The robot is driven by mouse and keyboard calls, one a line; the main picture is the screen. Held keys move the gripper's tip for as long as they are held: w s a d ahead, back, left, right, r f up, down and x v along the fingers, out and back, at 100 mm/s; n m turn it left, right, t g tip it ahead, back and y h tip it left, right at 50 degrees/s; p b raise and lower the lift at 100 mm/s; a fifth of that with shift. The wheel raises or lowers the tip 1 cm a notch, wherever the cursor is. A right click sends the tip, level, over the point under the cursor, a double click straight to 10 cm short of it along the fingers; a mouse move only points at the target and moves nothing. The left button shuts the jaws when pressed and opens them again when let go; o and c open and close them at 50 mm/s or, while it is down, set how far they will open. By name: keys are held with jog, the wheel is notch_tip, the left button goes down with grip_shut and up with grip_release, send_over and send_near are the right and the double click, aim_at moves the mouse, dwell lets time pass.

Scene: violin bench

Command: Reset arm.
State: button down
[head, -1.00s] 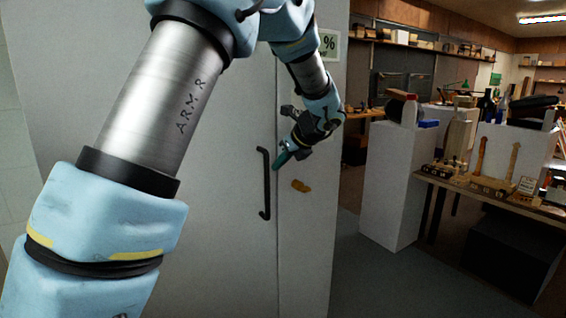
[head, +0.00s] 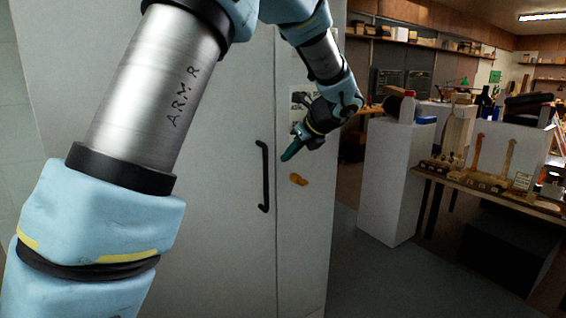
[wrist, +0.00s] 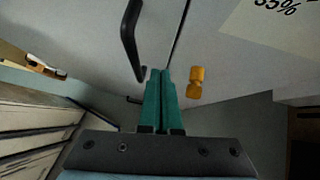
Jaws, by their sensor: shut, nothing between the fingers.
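My gripper (head: 290,152) is at the end of my raised arm, in front of a tall grey cabinet (head: 225,190). Its green fingers are together and hold nothing; they also show in the wrist view (wrist: 160,95). In the head view the fingertips are to the right of the cabinet's black handle (head: 265,175) and above a small orange-yellow piece (head: 298,180) on the cabinet front. In the wrist view the handle (wrist: 131,40) is to the upper left of the fingers and the yellow piece (wrist: 195,82) to their right.
A white pedestal (head: 392,180) stands right of the cabinet, with several items on top. Beyond it is a wooden bench (head: 490,190) with wooden parts. Grey floor (head: 375,275) is clear in front of the pedestal.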

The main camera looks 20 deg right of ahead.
jog(key=b+v, duration=0.1)
jog(key=v, duration=0.6)
jog(key=s+a+f+n+g+h, duration=0.1)
jog(key=s+a+f+n+g, duration=0.15)
jog(key=a+f+n, duration=0.55)
jog(key=s+a+f+n+g, duration=0.1)
jog(key=a+f+n+g, duration=0.3)
jog(key=a, duration=0.7)
jog(key=s+a+f+n+h, duration=0.1)
jog(key=s+a+f+n, duration=0.2)
jog(key=n, duration=0.6)
jog(key=s+a+f+n+h, duration=0.2)
jog(key=s+a+n, duration=0.4)
jog(key=a+n, duration=0.3)
jog(key=shift+s+a+f, duration=0.4)
jog(key=shift+a+f, duration=0.35)
jog(key=shift+f, duration=0.15)
